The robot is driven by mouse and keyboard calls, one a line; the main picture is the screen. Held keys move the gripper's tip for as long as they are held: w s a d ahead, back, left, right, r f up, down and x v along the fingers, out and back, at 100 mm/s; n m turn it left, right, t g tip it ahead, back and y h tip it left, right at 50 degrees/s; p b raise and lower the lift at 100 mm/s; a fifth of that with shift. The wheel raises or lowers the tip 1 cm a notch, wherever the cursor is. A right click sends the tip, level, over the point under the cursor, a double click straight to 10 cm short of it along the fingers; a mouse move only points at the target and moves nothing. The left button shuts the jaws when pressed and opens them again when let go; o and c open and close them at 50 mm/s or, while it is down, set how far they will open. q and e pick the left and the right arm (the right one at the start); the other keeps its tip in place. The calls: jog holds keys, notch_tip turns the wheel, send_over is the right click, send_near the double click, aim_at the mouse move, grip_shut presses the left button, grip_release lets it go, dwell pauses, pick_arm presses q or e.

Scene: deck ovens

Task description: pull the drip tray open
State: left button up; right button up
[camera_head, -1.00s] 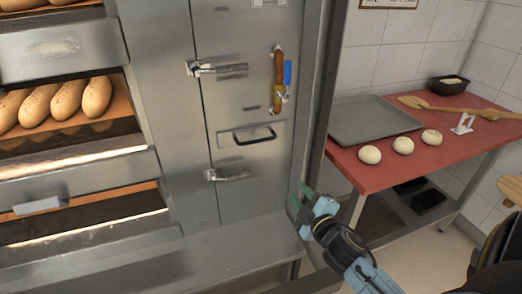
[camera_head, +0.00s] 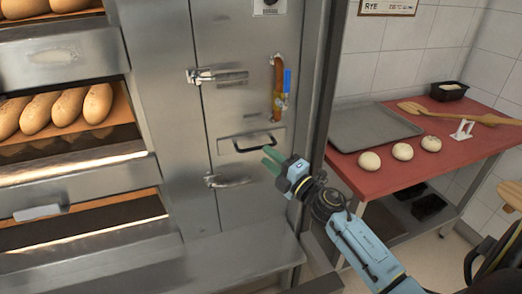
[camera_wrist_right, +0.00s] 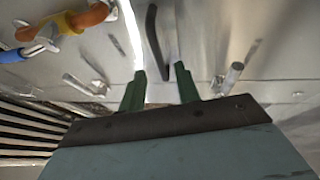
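The drip tray (camera_head: 227,147) is a narrow flat steel front set in the steel cabinet in the head view, and it looks closed. Its black bar handle (camera_head: 254,146) runs across the front. The handle also shows in the right wrist view (camera_wrist_right: 152,36), running away between and beyond the fingertips. My right gripper (camera_head: 269,157) has green fingers and is just below and right of the handle in the head view. In the right wrist view its fingers (camera_wrist_right: 158,78) are apart with nothing clamped between them. My left gripper is not in view.
Steel latches (camera_head: 217,76) (camera_head: 229,180) sit above and below the tray. An orange-brown vertical handle (camera_head: 278,85) with a blue part is above right. A steel ledge (camera_head: 215,255) juts out below. A red table (camera_head: 375,178) with dough balls stands at the right.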

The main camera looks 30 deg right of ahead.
jog(key=shift+x, duration=2)
jog(key=shift+c, duration=0.2)
grip_shut()
